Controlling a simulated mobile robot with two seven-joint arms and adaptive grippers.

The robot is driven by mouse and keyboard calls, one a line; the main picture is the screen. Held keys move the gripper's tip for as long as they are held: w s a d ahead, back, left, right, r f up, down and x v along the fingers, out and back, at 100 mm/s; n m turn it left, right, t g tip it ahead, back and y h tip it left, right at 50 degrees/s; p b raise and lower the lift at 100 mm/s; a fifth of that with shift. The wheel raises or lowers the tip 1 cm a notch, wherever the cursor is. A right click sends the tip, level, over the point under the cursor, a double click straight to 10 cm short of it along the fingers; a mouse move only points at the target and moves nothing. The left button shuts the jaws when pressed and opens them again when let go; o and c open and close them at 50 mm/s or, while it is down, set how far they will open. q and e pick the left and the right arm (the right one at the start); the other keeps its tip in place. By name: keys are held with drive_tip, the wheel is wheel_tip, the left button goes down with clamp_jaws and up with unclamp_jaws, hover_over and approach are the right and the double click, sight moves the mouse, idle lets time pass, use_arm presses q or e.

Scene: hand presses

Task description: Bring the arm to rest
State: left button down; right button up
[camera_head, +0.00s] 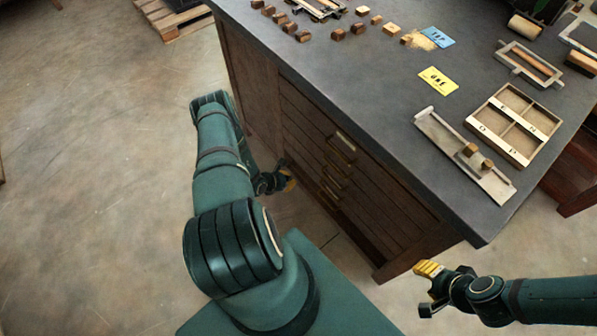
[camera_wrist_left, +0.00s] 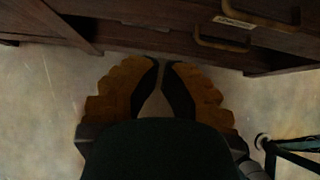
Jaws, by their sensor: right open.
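My left arm reaches down beside the dark wooden cabinet. Its gripper (camera_head: 287,182) hangs low near the drawer fronts, small and partly hidden by the arm in the head view. In the left wrist view its two orange-brown fingers (camera_wrist_left: 164,68) point toward the cabinet, with tips close together and a narrow gap between them. I see nothing held there. My right gripper (camera_head: 424,289) is open and empty, off the cabinet's near right corner and beyond the tabletop edge.
The grey tabletop (camera_head: 400,110) carries a divided letter tray (camera_head: 516,158), a metal composing tray (camera_head: 440,130), a yellow card (camera_head: 438,81), a blue card (camera_head: 437,37) and several wooden blocks. Drawer handles (camera_head: 330,190) stick out near my left gripper. Floor at left (camera_head: 90,170) is clear.

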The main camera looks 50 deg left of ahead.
use_arm(q)
drive_tip(key=shift+s+r, duration=0.1)
drive_tip(key=d+r+m+g+h, duration=0.4)
drive_tip(key=d+m, duration=0.3)
drive_tip(key=d, duration=0.4)
drive_tip(key=d+r+m+g+h, duration=0.25)
drive_tip(key=d+r+m, duration=0.4)
drive_tip(key=d, duration=0.35)
drive_tip(key=s+d+r+m+y, duration=0.1)
drive_tip(key=d+r+m, duration=0.5)
drive_tip(key=r+m, duration=0.2)
drive_tip(key=s+d+r+m+g+y, duration=0.1)
drive_tip(key=s+d+r+m+y, duration=0.1)
drive_tip(key=d+r+m, duration=0.5)
wheel_tip(320, 180, up, 2)
drive_tip(key=m, duration=0.5)
